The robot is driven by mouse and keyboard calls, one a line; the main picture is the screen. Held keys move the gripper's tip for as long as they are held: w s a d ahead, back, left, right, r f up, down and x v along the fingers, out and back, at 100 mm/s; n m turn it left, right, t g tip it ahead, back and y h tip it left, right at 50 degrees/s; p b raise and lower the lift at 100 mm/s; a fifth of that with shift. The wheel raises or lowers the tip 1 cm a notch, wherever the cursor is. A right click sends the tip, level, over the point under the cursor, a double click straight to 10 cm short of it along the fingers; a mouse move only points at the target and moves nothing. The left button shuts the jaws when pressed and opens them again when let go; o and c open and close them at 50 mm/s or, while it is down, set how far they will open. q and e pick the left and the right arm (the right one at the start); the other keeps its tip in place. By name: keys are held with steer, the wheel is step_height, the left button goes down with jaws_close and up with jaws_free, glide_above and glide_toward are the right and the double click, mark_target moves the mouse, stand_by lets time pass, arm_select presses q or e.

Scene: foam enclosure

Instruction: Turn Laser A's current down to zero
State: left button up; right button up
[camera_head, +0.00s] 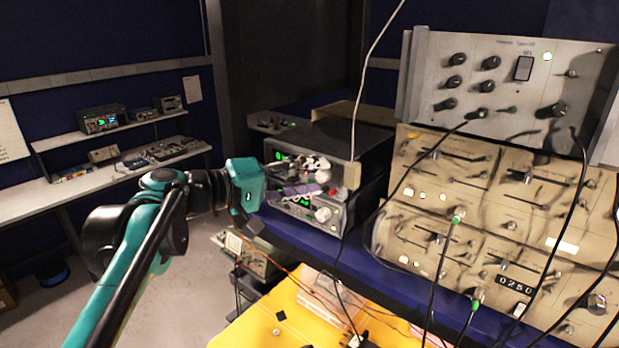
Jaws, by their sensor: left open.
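I cannot read which one is Laser A or what current is shown. A light knob (323,214) sits at the right of the lower front. My left gripper (252,222) is teal and black, open, just left of the lower instrument and apart from its knobs. My right gripper is out of view.
A grey panel (508,75) with black knobs stands above beige modules (420,205) with hanging cables at right. A yellow surface (262,318) with a clear box lies below. A shelf bench (60,195) stands far left, with open floor before it.

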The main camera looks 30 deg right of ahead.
arm_select(q)
steer(key=a+r, duration=0.1)
steer(key=a, duration=1.1)
steer(key=shift+r, duration=0.3)
steer(key=shift+s, duration=0.1)
steer(key=s+a+f+n+t+y+b, duration=0.1)
steer(key=s+a+f+y+b, duration=0.3)
steer(key=f, duration=0.9)
steer(key=w+a+f+t+y+b, duration=0.15)
steer(key=a+f+b, duration=0.55)
steer(key=f, duration=0.7)
steer(key=s+a+f+n+t+y+b, duration=0.1)
steer(key=s+a+f+t+y+b, duration=0.2)
steer(key=f+b, duration=0.7)
steer(key=s+a+f+y+b, duration=0.2)
steer(key=a+f, duration=0.4)
steer(key=f, duration=0.5)
steer(key=s+a+f+t+y+b, duration=0.1)
steer(key=a+f+b, duration=0.4)
steer(key=f, duration=0.6)
steer(key=s+a+f+y+b, duration=0.3)
steer(key=a+f, duration=0.5)
steer(key=f, duration=0.3)
steer(key=shift+a+f+n+y+b, duration=0.3)
steer(key=shift+n+y+b, duration=0.1)
steer(key=shift+y+b, duration=0.45)
steer(key=shift+t, duration=0.25)
steer(key=shift+c, duration=0.3)
